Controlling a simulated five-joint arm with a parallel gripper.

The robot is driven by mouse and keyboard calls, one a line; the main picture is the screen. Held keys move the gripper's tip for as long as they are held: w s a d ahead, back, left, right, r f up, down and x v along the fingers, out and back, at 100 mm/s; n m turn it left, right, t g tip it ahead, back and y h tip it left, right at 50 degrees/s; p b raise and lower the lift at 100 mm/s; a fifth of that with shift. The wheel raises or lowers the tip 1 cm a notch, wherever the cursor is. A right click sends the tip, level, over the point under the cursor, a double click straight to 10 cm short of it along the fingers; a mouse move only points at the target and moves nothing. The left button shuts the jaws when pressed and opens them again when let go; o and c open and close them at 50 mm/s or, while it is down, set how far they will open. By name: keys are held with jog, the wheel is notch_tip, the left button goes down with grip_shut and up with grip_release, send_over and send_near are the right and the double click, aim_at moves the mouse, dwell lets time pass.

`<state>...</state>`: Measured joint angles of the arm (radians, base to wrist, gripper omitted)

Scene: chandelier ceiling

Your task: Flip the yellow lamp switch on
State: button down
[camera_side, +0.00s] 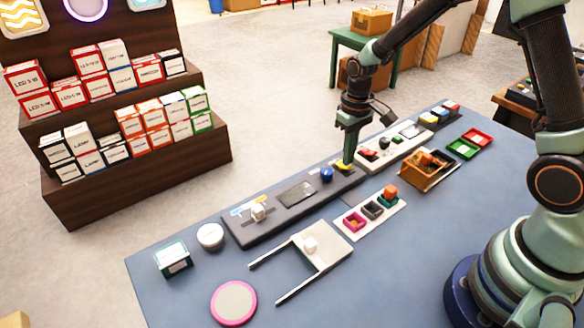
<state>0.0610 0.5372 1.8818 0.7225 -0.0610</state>
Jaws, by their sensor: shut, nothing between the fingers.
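My gripper (349,160) points straight down at the right part of a long dark panel (285,220). Its fingers are shut and empty. A small yellow piece (343,166), which looks like the yellow lamp switch, lies on the panel right at the fingertips. The fingers partly hide it, and I cannot tell whether they touch it or which way it is set. A blue knob (327,174) sits on the panel just left of it.
A white panel (408,145) with red and dark parts continues to the right. A tray of coloured cups (371,210) and a wooden box (428,170) stand in front. A white forked stand (318,248) and pink-rimmed disc (234,303) lie nearer. The table's lower middle is clear.

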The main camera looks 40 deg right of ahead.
jog(key=shift+f, duration=0.6)
dwell(0.3)
jog(key=shift+r, duration=3.55)
jog(key=s+a+r+t, duration=0.2)
jog(key=s+r+t, duration=0.3)
jog(key=s+r, duration=0.7)
notch_tip(320, 180, up, 2)
jog(key=shift+s+a+r+t, duration=0.1)
jog(key=shift+s+a+t, duration=0.1)
jog(key=shift+a+t, duration=0.1)
